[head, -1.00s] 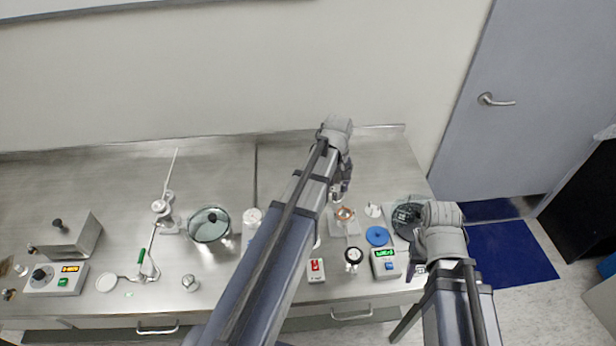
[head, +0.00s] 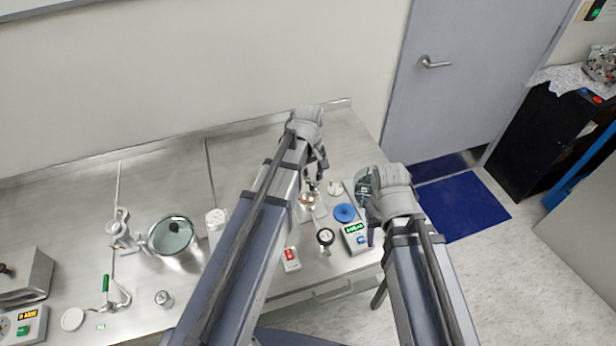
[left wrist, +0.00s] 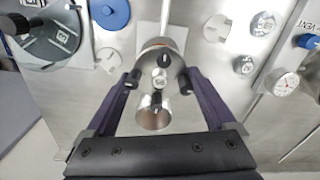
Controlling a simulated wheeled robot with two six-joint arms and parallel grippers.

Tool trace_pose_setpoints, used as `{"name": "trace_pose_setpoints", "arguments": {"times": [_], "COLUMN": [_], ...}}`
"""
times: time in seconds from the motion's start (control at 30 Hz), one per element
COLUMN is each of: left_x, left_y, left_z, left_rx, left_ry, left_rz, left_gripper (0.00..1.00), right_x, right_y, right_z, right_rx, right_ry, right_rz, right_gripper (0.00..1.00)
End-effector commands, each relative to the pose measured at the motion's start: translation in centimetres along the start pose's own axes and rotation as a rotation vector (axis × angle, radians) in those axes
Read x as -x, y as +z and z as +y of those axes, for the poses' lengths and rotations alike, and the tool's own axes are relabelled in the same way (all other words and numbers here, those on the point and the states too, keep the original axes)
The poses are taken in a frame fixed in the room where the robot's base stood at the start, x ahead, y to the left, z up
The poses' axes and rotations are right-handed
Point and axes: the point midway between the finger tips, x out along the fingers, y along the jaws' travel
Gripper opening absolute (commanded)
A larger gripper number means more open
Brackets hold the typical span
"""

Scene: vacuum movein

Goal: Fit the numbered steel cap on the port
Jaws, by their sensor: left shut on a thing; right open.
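My left gripper (left wrist: 158,82) is shut on a round steel cap (left wrist: 173,66) with black knobs and a small printed label. In the left wrist view the cap lies between the dark fingers. A copper-coloured ring (left wrist: 160,43) shows just beyond it, and a hollow steel cylinder (left wrist: 153,121) below it; I cannot tell how these join the cap. In the head view my left gripper (head: 315,176) is just above the copper-ringed port (head: 308,198). The contact between cap and port is hidden. My right gripper (head: 370,230) is open and empty near a green-display box (head: 356,238).
A dark glass plate (left wrist: 45,38) lies left in the wrist view.

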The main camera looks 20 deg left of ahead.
Motion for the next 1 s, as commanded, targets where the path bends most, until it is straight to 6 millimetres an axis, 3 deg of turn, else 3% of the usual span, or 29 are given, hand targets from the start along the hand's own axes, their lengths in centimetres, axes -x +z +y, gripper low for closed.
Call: {"name": "trace_pose_setpoints", "arguments": {"times": [0.43,1.0], "left_x": [-4.2,-4.6], "left_y": [0.0,0.0], "left_z": [0.0,0.0], "left_rx": [0.0,0.0], "left_ry": [0.0,0.0], "left_rz": [0.0,0.0], "left_gripper": [0.27,0.27], "right_x": [-4.2,-4.5], "right_y": [-0.2,-0.3], "right_z": [-0.4,-0.4], "right_rx": [-0.002,-0.002], "right_ry": [0.0,0.0], "right_rz": [0.0,0.0], "right_gripper": [0.5,0.5]}}
